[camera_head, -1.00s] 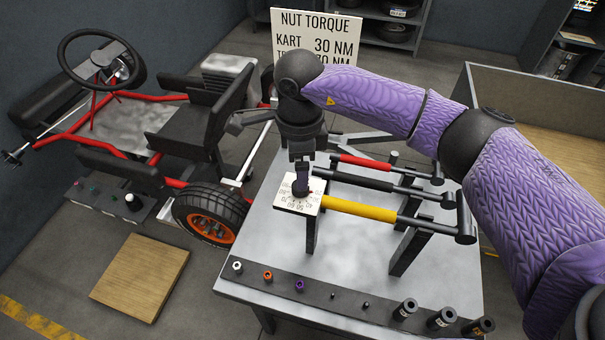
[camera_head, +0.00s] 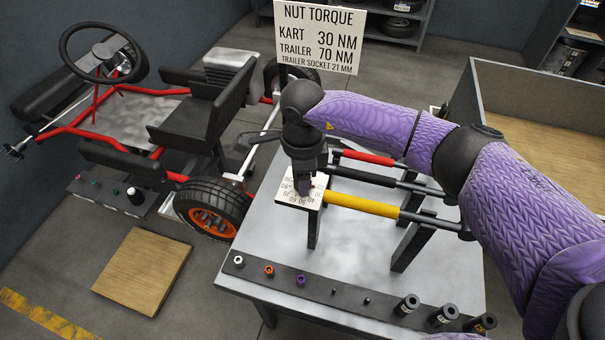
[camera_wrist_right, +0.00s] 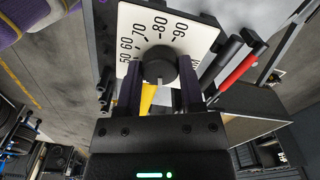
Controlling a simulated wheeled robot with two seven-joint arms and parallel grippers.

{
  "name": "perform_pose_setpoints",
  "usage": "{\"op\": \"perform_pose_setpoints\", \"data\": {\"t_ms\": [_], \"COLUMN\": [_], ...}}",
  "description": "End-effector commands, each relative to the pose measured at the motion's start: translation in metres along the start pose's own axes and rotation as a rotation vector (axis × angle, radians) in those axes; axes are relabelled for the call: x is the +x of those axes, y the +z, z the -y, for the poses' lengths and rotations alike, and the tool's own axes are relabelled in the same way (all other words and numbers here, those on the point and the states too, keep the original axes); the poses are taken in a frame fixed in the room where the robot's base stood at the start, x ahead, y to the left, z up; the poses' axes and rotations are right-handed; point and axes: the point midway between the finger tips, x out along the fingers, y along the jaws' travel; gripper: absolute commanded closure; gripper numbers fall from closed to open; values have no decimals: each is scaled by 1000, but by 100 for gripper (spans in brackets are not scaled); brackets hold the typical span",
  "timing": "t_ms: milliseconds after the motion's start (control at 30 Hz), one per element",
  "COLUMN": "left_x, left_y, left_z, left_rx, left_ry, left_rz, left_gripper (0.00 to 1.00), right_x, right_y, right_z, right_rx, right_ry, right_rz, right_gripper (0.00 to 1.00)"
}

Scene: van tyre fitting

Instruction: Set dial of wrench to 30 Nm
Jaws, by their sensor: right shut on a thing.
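The wrench with the yellow handle (camera_head: 362,205) lies on the stand, with a white dial plate (camera_head: 290,201) at its left end. The plate (camera_wrist_right: 128,38) fills the top of the right wrist view; numbers from 50 to 90 are readable there. A round black knob (camera_wrist_right: 158,66) sits on it, with a pale mark on the side towards my gripper. The number at that mark is hidden. My right gripper (camera_head: 304,190) is shut on the knob from above; its fingers (camera_wrist_right: 160,88) flank it in the wrist view. My left gripper is out of view.
A red-handled wrench (camera_head: 365,158) and a black-handled one (camera_head: 362,176) lie behind on the same stand. Sockets (camera_head: 301,281) line the front edge of the grey table (camera_head: 270,245). A sign (camera_head: 320,38) reads kart 30 NM, trailer 70 NM. A kart (camera_head: 150,120) stands left.

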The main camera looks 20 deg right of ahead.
Motion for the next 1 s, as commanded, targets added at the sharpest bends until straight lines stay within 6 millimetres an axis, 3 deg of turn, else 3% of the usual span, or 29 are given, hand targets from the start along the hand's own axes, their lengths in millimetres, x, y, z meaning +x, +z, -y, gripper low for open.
{"op": "perform_pose_setpoints", "data": {"t_ms": [333,1000], "left_x": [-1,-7], "left_y": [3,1], "left_z": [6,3], "left_rx": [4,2], "left_ry": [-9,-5], "left_rz": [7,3], "left_gripper": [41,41], "right_x": [0,-1], "right_y": [0,0], "right_z": [0,1], "right_rx": [67,468], "right_ry": [0,-2], "right_rz": [0,0], "right_gripper": [100,100]}}
